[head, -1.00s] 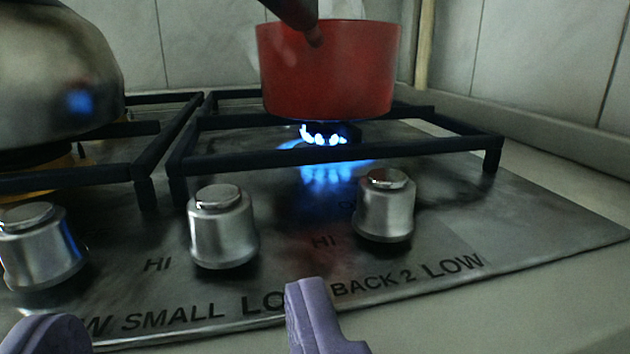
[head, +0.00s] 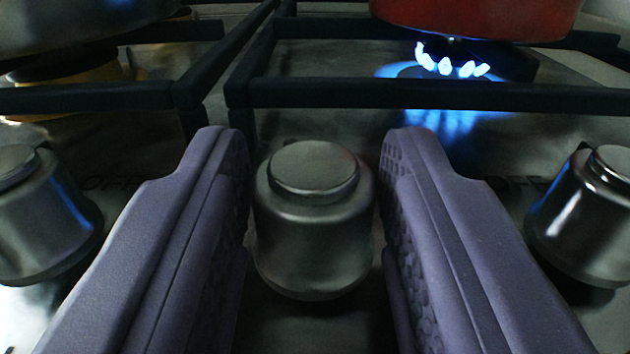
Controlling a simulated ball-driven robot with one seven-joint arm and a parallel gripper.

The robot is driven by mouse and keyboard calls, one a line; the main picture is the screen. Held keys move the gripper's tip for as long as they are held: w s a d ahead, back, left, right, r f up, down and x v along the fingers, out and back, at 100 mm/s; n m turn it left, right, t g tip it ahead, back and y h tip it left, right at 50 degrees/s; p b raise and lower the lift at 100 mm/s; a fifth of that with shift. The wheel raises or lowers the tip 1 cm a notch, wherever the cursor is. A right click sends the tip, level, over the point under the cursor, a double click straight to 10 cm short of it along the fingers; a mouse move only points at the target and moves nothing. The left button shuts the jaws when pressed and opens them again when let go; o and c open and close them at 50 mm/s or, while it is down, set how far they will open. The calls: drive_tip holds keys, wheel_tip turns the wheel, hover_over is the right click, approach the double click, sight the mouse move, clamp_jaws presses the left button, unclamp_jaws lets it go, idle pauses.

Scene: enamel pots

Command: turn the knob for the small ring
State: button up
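A metal knob (head: 313,225) with a round flat cap stands in the middle of the picture. It was the middle of the three knobs in the earlier picture, with the word SMALL printed in front of it. My gripper (head: 315,165) has its two purple fingers on either side of this knob. The fingers are open, with a narrow gap on each side, and do not appear to press on it. No print by this knob can be read now. The small ring itself cannot be made out.
Another knob (head: 35,220) stands at the left and one (head: 590,220) at the right, both outside the fingers. Black pan supports (head: 400,95) lie just behind. A blue flame (head: 450,62) burns under a red pot (head: 480,15). A metal kettle or pot (head: 80,25) shows at upper left.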

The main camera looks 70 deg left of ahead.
drive_tip(key=c, duration=0.5)
drive_tip(key=m+t, duration=0.1)
drive_tip(key=m+t+h+b, duration=0.1)
drive_tip(key=t, duration=0.1)
drive_tip(key=shift+s+a+f+h, duration=0.1)
drive_tip(key=shift+s+h, duration=0.1)
drive_tip(key=shift+h, duration=0.1)
drive_tip(key=m+t+h, duration=0.2)
drive_tip(key=t, duration=0.1)
drive_tip(key=shift+m, duration=0.4)
drive_tip(key=o, duration=1)
